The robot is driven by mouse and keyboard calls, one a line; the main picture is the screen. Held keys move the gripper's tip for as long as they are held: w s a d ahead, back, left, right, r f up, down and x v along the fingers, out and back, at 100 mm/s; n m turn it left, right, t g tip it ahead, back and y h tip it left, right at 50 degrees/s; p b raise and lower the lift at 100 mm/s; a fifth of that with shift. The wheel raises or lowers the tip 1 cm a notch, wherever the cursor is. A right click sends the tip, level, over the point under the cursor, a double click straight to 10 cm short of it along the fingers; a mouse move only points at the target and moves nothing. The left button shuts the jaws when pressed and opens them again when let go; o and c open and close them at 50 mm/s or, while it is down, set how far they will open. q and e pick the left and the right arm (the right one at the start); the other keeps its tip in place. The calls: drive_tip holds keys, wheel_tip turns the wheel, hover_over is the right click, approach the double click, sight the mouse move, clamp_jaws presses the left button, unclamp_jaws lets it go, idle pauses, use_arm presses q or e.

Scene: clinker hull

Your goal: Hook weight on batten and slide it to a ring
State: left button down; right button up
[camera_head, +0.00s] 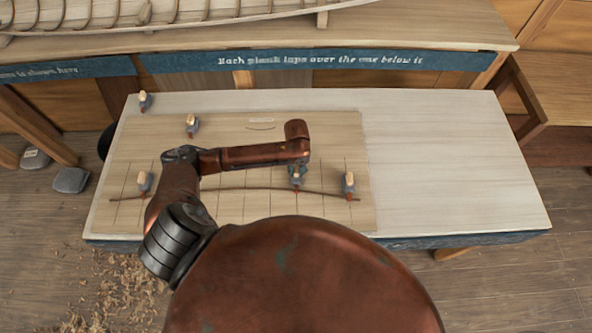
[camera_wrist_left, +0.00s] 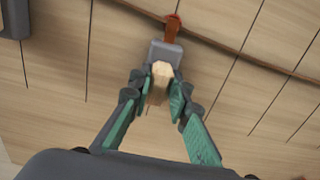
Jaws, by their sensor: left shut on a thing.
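My left gripper (camera_head: 297,174) is shut on a grey weight (camera_head: 296,184) by its pale wooden knob. The left wrist view shows both green-padded fingers (camera_wrist_left: 158,88) on either side of the knob, with the grey weight body (camera_wrist_left: 166,52) ahead. The weight's orange hook (camera_wrist_left: 172,26) reaches the thin brown batten (camera_wrist_left: 222,46); I cannot tell whether it presses on it. In the head view the batten (camera_head: 240,189) curves across the gridded board. Other weights stand at its right end (camera_head: 349,184) and left end (camera_head: 145,182). I cannot make out a ring.
Two more weights stand apart from the batten, one on the board (camera_head: 192,125) and one at the table's back left corner (camera_head: 145,100). The pale table (camera_head: 450,165) is bare right of the board (camera_head: 225,140). A hull sits on the bench (camera_head: 420,35) behind.

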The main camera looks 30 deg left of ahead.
sight(296, 170)
use_arm(q)
drive_tip(key=c, duration=1.8)
unclamp_jaws()
drive_tip(key=shift+o, duration=0.3)
drive_tip(key=shift+s, duration=0.1)
drive_tip(key=shift+r, duration=0.1)
wheel_tip(296, 170, up, 12)
